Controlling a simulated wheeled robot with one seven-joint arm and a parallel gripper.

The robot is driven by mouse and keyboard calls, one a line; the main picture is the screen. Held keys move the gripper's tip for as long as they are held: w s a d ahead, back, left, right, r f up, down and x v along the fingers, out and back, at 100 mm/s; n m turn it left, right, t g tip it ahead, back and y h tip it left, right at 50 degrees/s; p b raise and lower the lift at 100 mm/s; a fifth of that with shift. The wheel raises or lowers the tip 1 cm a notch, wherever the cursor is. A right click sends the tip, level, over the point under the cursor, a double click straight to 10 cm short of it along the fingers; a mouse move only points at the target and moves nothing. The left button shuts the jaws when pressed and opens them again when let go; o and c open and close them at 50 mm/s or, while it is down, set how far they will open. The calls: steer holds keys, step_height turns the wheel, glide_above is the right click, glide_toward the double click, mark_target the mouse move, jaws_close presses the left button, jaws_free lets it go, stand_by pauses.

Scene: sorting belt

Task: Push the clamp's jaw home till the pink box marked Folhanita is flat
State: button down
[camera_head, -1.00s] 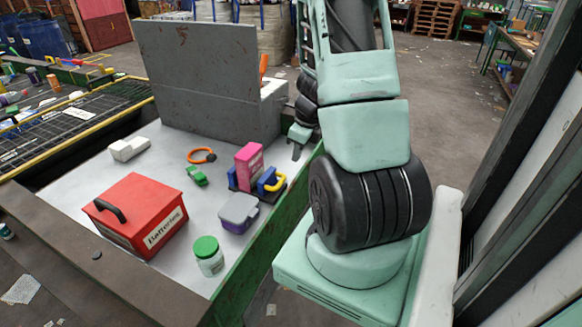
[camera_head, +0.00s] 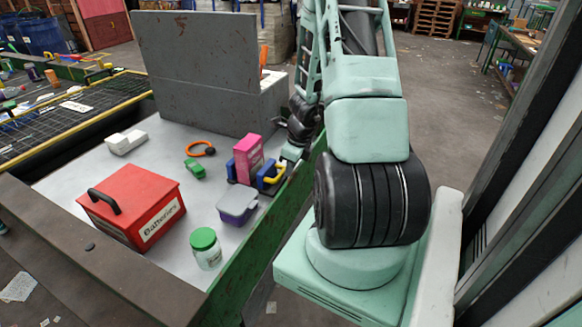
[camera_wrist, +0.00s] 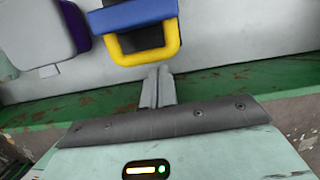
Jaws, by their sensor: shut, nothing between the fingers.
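The pink box (camera_head: 249,154) stands upright in the clamp, between its blue parts; I cannot read its marking. The clamp's blue jaw (camera_head: 266,174) has a yellow handle (camera_head: 276,178) on its near right side. In the wrist view the blue jaw (camera_wrist: 132,14) and yellow handle (camera_wrist: 149,57) are at the top, and the pink box is out of view. My gripper (camera_wrist: 159,72) is shut and empty, its fingertips just short of the handle's outer bar; I cannot tell if they touch. In the head view my gripper (camera_head: 289,156) is beside the clamp, its fingertips unclear.
A purple-grey container (camera_head: 237,206), a green-lidded jar (camera_head: 206,248) and a red Batteries box (camera_head: 135,205) stand nearby. A green object (camera_head: 195,168) and an orange ring (camera_head: 201,148) lie left of the clamp. A green table edge (camera_head: 262,232) runs along the near side.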

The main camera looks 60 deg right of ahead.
mark_target(267, 163)
steer(key=shift+w, duration=0.1)
steer(key=w+p, duration=0.1)
steer(key=w, duration=0.1)
steer(key=w+p, duration=0.3)
steer(key=w, duration=0.2)
steer(key=shift+a+r, duration=0.2)
steer(key=shift+a, duration=0.1)
steer(key=shift+w+f, duration=0.15)
steer(key=shift+w, duration=0.25)
steer(key=p+v, duration=0.9)
steer(key=v, duration=0.1)
